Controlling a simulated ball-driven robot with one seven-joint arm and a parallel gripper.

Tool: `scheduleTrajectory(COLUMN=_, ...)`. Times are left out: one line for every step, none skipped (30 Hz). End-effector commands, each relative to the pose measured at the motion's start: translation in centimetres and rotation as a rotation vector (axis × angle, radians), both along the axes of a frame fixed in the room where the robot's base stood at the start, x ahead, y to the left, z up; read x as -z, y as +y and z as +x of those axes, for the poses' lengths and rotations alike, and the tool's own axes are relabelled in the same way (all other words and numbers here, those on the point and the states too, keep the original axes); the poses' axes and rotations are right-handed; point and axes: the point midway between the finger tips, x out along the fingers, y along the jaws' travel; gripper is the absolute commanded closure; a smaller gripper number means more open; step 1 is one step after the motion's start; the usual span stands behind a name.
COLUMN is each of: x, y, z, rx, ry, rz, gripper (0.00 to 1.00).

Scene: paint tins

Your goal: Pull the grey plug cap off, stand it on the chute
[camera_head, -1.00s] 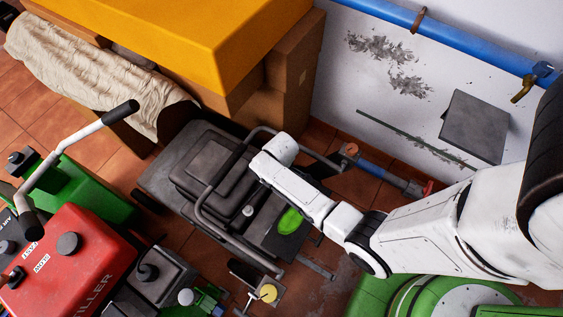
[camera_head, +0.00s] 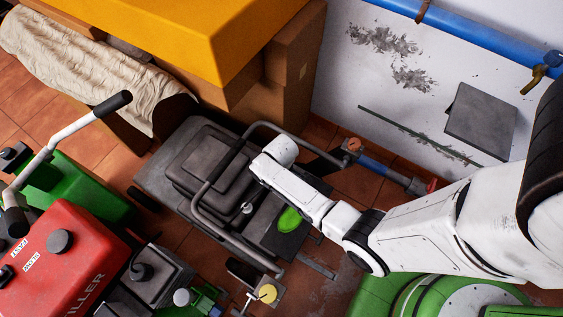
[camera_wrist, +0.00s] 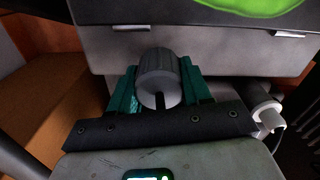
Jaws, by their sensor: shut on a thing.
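The grey plug cap (camera_wrist: 158,78) is a short ribbed cylinder in the middle of the wrist view. My gripper (camera_wrist: 160,72) is shut on it, with one green finger on each side. A pale grey panel (camera_wrist: 100,52) stands just behind the cap. I cannot tell whether the cap is still seated or free. In the head view my arm covers the gripper and the cap. I cannot tell which part of the dark machine (camera_head: 222,165) is the chute.
A bright green patch (camera_head: 289,220) lies on a dark plate beside my arm. A bent tube frame (camera_head: 215,212) surrounds the machine. A red machine (camera_head: 65,255) stands at the lower left. Cardboard boxes (camera_head: 285,90) and a white wall bound the back.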

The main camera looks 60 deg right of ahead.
Motion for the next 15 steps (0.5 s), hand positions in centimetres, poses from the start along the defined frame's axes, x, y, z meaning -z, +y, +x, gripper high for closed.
scheduleTrajectory(x=0.03, y=0.0, z=0.01, rx=0.0, ry=0.0, rz=0.0, gripper=0.89)
scheduleTrajectory(x=0.06, y=0.0, z=0.01, rx=0.0, ry=0.0, rz=0.0, gripper=0.89)
scheduleTrajectory(x=0.11, y=-0.01, z=0.01, rx=0.0, ry=0.0, rz=0.0, gripper=0.89)
scheduleTrajectory(x=0.16, y=0.0, z=0.01, rx=0.0, ry=0.0, rz=0.0, gripper=0.89)
scheduleTrajectory(x=0.21, y=0.0, z=0.01, rx=0.0, ry=0.0, rz=0.0, gripper=0.89)
scheduleTrajectory(x=0.29, y=0.0, z=0.01, rx=0.0, ry=0.0, rz=0.0, gripper=0.89)
scheduleTrajectory(x=0.35, y=-0.01, z=0.01, rx=0.0, ry=0.0, rz=0.0, gripper=0.89)
scheduleTrajectory(x=0.4, y=-0.01, z=0.01, rx=0.0, ry=0.0, rz=0.0, gripper=0.89)
scheduleTrajectory(x=0.48, y=-0.01, z=0.02, rx=0.0, ry=0.0, rz=0.0, gripper=0.89)
scheduleTrajectory(x=0.53, y=-0.01, z=0.02, rx=0.0, ry=0.0, rz=0.0, gripper=0.89)
scheduleTrajectory(x=0.59, y=-0.01, z=0.01, rx=0.0, ry=0.0, rz=0.0, gripper=0.89)
scheduleTrajectory(x=0.66, y=-0.01, z=0.02, rx=0.0, ry=0.0, rz=0.0, gripper=0.89)
scheduleTrajectory(x=0.71, y=-0.01, z=0.02, rx=0.0, ry=0.0, rz=0.0, gripper=0.89)
scheduleTrajectory(x=0.76, y=-0.01, z=0.02, rx=0.0, ry=0.0, rz=0.0, gripper=0.89)
scheduleTrajectory(x=0.84, y=-0.01, z=0.02, rx=0.0, ry=0.0, rz=0.0, gripper=0.89)
